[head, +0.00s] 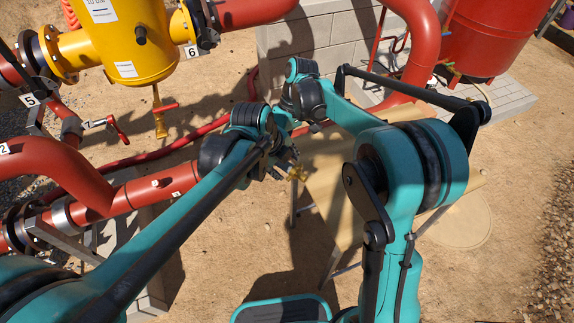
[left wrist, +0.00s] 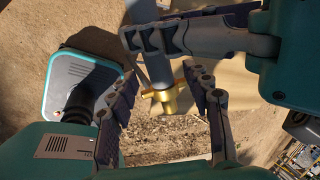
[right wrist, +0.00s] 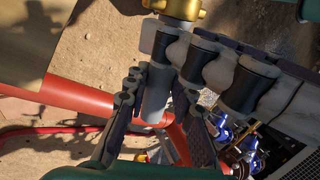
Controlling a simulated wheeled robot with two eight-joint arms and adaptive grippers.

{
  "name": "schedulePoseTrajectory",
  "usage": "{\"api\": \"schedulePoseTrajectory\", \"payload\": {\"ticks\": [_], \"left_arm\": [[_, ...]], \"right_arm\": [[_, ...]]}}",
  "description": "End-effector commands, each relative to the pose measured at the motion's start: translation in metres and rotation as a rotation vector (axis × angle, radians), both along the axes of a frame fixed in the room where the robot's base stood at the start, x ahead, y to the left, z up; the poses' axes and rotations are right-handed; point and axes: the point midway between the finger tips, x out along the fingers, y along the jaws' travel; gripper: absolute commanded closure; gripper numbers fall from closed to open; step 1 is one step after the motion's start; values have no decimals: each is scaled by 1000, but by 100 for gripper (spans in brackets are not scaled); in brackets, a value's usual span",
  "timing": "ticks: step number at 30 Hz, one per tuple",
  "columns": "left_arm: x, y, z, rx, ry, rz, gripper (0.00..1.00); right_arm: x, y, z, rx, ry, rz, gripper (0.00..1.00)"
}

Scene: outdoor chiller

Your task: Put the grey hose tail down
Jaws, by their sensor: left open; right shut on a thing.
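The grey hose tail (left wrist: 158,70) has a brass coupling (left wrist: 163,98) at one end. My right gripper (right wrist: 155,98) is shut on the grey tail, which lies between its fingers in the right wrist view. The brass end (right wrist: 180,8) sticks out at the top of that view and also shows in the head view (head: 291,172). My left gripper (left wrist: 166,100) is open, its fingers apart on either side of the brass end in the left wrist view. I cannot tell whether they touch it. In the head view both grippers are close together and partly hidden by my arms.
A tan table (head: 325,188) stands below and right of the grippers, partly behind my right arm. Red pipes (head: 125,197) and a yellow vessel (head: 125,40) are at the left. A grey block wall (head: 320,35) and a red tank (head: 490,35) are behind. Sandy ground is open at right.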

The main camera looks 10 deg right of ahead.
Motion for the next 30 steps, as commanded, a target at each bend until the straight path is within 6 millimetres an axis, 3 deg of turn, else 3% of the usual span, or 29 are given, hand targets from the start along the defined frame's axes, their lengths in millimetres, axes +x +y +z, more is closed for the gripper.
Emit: {"api": "schedulePoseTrajectory", "payload": {"ticks": [6, 15, 17, 21, 23, 24, 26, 27, 30], "left_arm": [[4, -5, -17, 0, 0, 0, 50], [5, -6, -20, 0, 0, 1, 50], [5, -6, -20, 0, 0, 1, 64], [5, -6, -19, 0, 0, 1, 100], [5, -6, -19, 0, 0, 1, 100], [5, -6, -19, -1, 0, 1, 100], [5, -6, -19, -1, 0, 1, 100], [5, -6, -19, -1, 0, 1, 100], [5, -6, -19, -1, 0, 1, 100]], "right_arm": [[0, 0, 0, 0, 0, 0, 100], [0, 0, 0, 0, 0, 0, 100], [0, 0, 0, 0, 0, 0, 100], [0, 0, 0, 0, 0, 0, 100], [0, 0, 0, 0, 0, 0, 100], [0, 0, 0, 0, 0, 0, 73], [0, 0, 0, 0, 0, 0, 57], [0, 0, 0, 0, 0, 0, 52], [0, 0, 0, 0, 0, 0, 52]]}}
